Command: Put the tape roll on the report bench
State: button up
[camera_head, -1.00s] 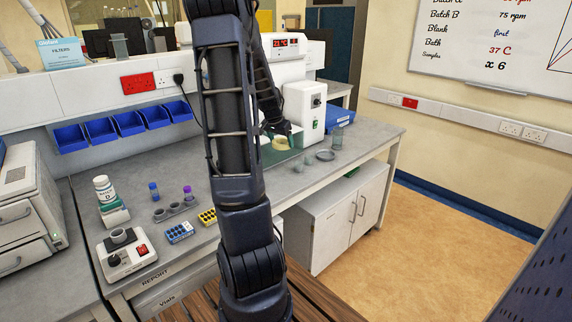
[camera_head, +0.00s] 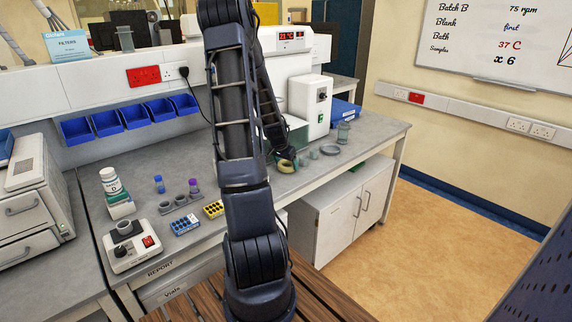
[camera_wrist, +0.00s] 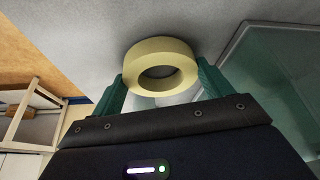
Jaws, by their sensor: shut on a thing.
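The tape roll is a pale yellow ring. In the wrist view the tape roll (camera_wrist: 160,50) sits between the green fingers of my gripper (camera_wrist: 162,84), which is shut on it. In the head view the tape roll (camera_head: 286,166) shows small at the end of my arm, by the right part of the bench. Whether it touches the bench top cannot be told. The report bench (camera_head: 150,225) is the grey-topped bench with the word REPORT on its front edge. My arm hides part of its middle.
Blue and yellow vial racks (camera_head: 214,209), a bottle (camera_head: 111,182) and a small stirrer (camera_head: 128,245) stand on the left. Bare bench top shows behind the racks.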

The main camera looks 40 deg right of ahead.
jog(key=shift+f, duration=0.3)
jog(key=o, duration=1)
jog(key=shift+c, duration=0.2)
jog(key=shift+r, duration=0.15)
jog(key=v, duration=1.2)
jog(key=shift+a, duration=0.15)
